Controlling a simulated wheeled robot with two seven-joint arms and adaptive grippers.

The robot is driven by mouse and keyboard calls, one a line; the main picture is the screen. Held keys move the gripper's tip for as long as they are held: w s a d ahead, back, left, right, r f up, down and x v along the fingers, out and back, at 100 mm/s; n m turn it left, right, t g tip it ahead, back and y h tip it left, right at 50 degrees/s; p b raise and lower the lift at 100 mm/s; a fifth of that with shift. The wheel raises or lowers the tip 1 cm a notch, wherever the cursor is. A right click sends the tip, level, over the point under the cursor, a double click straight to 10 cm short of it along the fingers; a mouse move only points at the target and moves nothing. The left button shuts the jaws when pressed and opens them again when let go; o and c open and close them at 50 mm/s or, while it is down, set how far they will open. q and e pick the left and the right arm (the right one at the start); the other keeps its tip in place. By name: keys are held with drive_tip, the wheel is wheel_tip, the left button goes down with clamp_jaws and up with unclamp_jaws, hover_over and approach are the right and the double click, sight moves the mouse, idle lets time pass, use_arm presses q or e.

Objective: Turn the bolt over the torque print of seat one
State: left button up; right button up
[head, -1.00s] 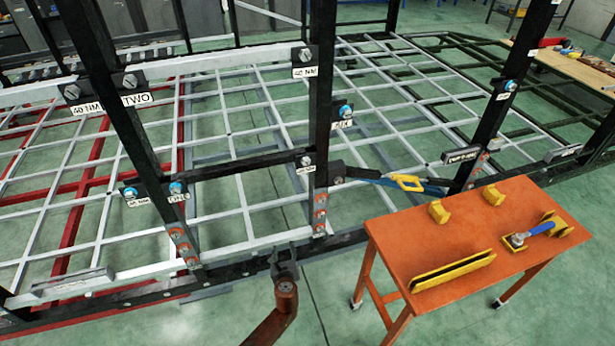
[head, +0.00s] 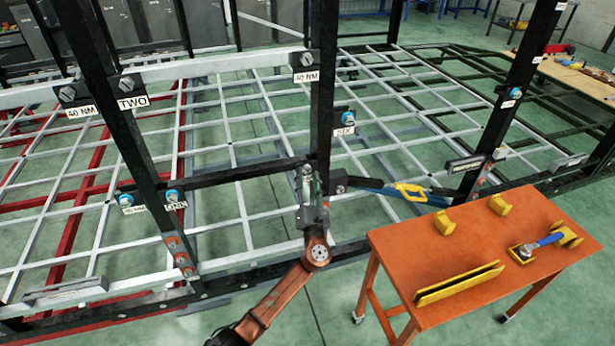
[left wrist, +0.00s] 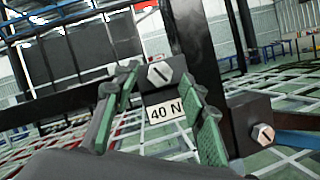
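A silver slotted bolt (left wrist: 160,73) sits on a black bracket, above a white print (left wrist: 166,111) reading "40 N". In the left wrist view the green-padded fingers of my left gripper (left wrist: 159,82) are spread, one on each side of the bolt and print. Whether they touch anything there is unclear. In the head view my left gripper (head: 308,188) is at the middle post, just below and over this bolt's area, hiding the print. A print whose text is hard to read now (head: 174,206) is under a blue-ringed bolt (head: 172,195) on the left post. My right gripper is not in view.
An orange table (head: 480,250) at the right holds yellow holders and a blue-handled tool (head: 541,241). A blue and yellow tool (head: 400,190) extends right of the middle post. Another slotted bolt (left wrist: 262,134) is close on the right. A black crossbar (head: 240,172) joins the posts.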

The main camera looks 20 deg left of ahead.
use_arm(q)
drive_tip(key=shift+w+a+r, duration=0.15)
drive_tip(key=shift+w+a, duration=0.1)
drive_tip(key=shift+w, duration=0.2)
drive_tip(key=shift+c, duration=0.2)
clamp_jaws()
